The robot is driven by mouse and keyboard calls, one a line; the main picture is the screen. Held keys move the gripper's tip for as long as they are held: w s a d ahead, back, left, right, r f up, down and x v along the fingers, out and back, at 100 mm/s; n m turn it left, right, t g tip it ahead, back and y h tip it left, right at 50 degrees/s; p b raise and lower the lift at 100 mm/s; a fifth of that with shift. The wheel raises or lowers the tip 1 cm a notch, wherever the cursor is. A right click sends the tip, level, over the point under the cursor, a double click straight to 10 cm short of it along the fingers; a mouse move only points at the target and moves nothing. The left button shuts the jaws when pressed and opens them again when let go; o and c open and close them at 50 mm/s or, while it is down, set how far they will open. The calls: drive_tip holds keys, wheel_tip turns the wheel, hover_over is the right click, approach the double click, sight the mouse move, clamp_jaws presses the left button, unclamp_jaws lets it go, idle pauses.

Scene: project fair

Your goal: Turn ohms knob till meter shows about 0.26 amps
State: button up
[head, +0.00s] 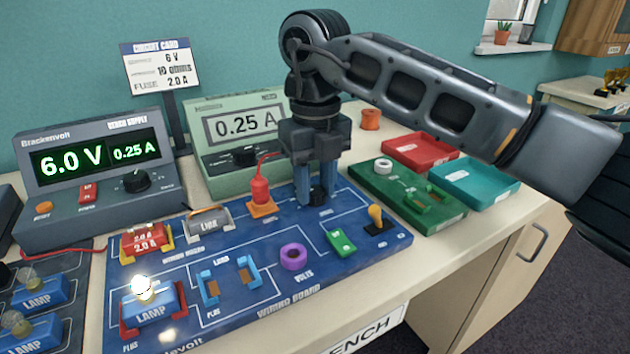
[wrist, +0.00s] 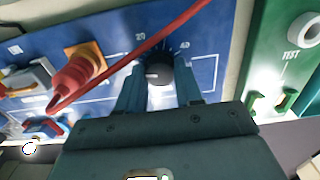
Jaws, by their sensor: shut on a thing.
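The ohms knob is a black round knob (wrist: 160,72) on the blue wiring board (head: 232,284), with scale marks around it in the wrist view. My gripper (head: 317,197) points down at it, its blue fingers shut on the knob's sides. In the head view the knob (head: 317,194) is mostly hidden between the fingers. The bench supply display (head: 95,158) reads 6.0 V and 0.25 A.
A red plug (head: 260,190) with a red lead stands left of my gripper; the lead crosses close by in the wrist view. A lit lamp (head: 150,303) is at front left. A green test board (head: 405,195) and red and teal trays (head: 475,181) lie to the right.

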sight(315, 190)
drive_tip(key=shift+c, duration=1.4)
drive_tip(key=shift+n, duration=0.7)
drive_tip(key=o, duration=1)
drive_tip(key=shift+r, duration=0.1)
wheel_tip(315, 190, up, 8)
drive_tip(key=shift+f+p, duration=0.15)
drive_tip(key=shift+p, duration=0.2)
